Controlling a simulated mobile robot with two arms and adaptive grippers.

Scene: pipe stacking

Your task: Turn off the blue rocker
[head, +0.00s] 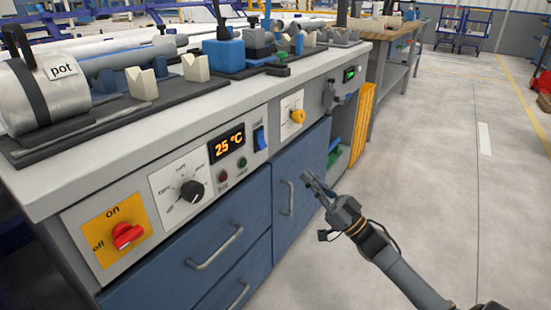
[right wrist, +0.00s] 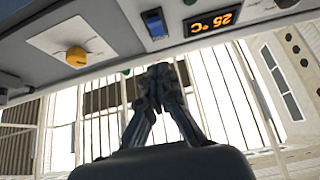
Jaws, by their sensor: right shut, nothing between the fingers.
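The blue rocker (head: 260,139) sits on the front panel of the workbench, just right of the orange "25 °C" display (head: 227,143). It also shows at the top of the right wrist view (right wrist: 155,23), where the panel appears upside down. Which way the rocker is tipped is too small to tell. My right gripper (head: 308,178) is shut and empty, in front of the blue cabinet door, lower than the rocker and to its right in the head view. In the wrist view its fingertips (right wrist: 160,72) are apart from the panel. My left gripper is out of view.
The panel also holds a red on/off knob (head: 126,236), a black dial (head: 192,191), a yellow knob (head: 298,116) and small buttons. Cabinet handles (head: 217,247) stick out below. A metal pot (head: 42,95) lies on the benchtop.

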